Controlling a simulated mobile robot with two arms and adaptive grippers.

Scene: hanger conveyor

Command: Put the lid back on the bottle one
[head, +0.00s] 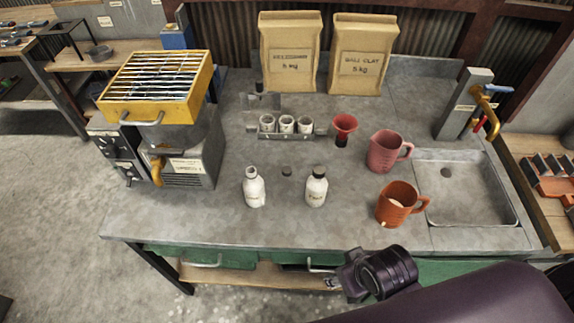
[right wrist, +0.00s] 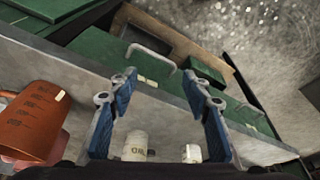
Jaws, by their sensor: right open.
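Two white bottles stand upright on the grey workbench (head: 225,225). The left bottle (head: 254,191) has an open-looking neck without a dark cap. The right bottle (head: 316,190) wears a dark cap. A small dark lid (head: 286,171) lies on the bench between and slightly behind them. My right gripper (right wrist: 157,80) is open and empty, its blue-padded fingers apart. In the head view it is near the bench's front edge, to the right of and in front of the bottles. Both bottles show partly at the bottom of the right wrist view. My left gripper is out of view.
An orange jug (head: 395,206), a pink jug (head: 384,153) and a sink (head: 475,205) are to the right. A red funnel (head: 344,124) and a rack of cups (head: 290,135) stand behind. A yellow-topped machine (head: 190,160) is left. Bench front-left is clear.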

